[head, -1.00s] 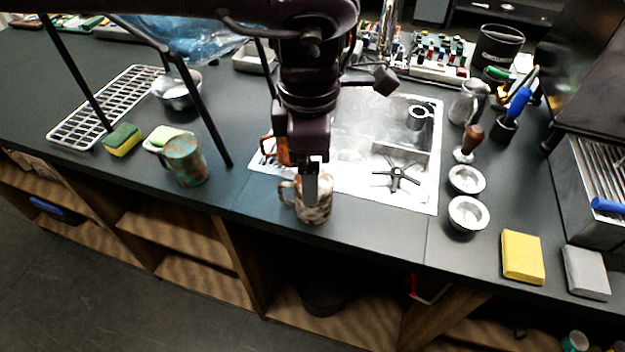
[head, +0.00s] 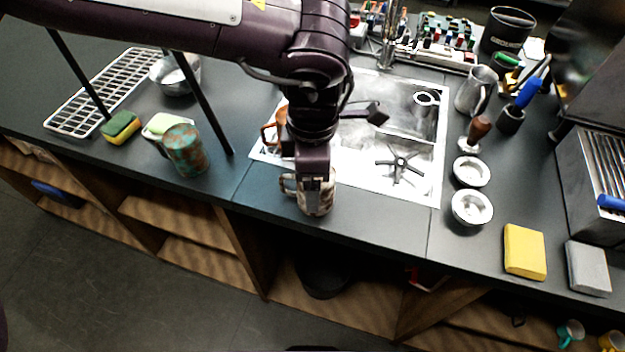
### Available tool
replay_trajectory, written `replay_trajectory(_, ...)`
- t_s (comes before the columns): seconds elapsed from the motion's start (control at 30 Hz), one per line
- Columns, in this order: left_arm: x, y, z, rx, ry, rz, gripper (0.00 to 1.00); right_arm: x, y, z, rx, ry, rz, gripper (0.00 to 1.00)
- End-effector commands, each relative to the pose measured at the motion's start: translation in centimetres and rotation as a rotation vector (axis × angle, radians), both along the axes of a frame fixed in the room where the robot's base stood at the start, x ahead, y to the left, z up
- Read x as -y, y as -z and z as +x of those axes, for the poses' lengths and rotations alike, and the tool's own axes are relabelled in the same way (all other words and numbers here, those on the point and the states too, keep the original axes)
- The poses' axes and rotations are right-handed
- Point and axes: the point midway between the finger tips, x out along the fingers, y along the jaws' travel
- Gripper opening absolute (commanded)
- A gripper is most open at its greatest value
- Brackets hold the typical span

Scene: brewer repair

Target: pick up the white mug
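A white mug with brown stains (head: 321,204) stands upright near the front edge of the counter, just in front of the sink. Its handle points left. My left gripper (head: 308,198) comes down from above and is at the mug, with its fingers overlapping the mug's upper part. The wrist hides most of the rim, and I cannot tell whether the fingers are closed on the mug. My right gripper is not in view.
An orange mug (head: 270,133) stands behind, partly hidden by my arm. A teal and brown mug (head: 187,152) stands to the left. The steel sink (head: 420,180) lies behind.

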Motion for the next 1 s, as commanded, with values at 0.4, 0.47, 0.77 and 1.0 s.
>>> replay_trajectory(0.4,0.0,-0.1,0.0,0.000,-0.001,0.000,0.36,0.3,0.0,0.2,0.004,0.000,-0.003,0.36)
replay_trajectory(0.47,0.0,-0.1,0.0,0.000,-0.001,0.000,0.36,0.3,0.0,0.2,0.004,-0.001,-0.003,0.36)
replay_trajectory(0.77,0.0,-0.8,0.1,0.002,-0.002,-0.001,0.36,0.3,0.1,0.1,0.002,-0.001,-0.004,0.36)
replay_trajectory(1.0,0.1,-4.8,0.2,0.006,-0.002,-0.003,0.36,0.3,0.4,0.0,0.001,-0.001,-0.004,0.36)
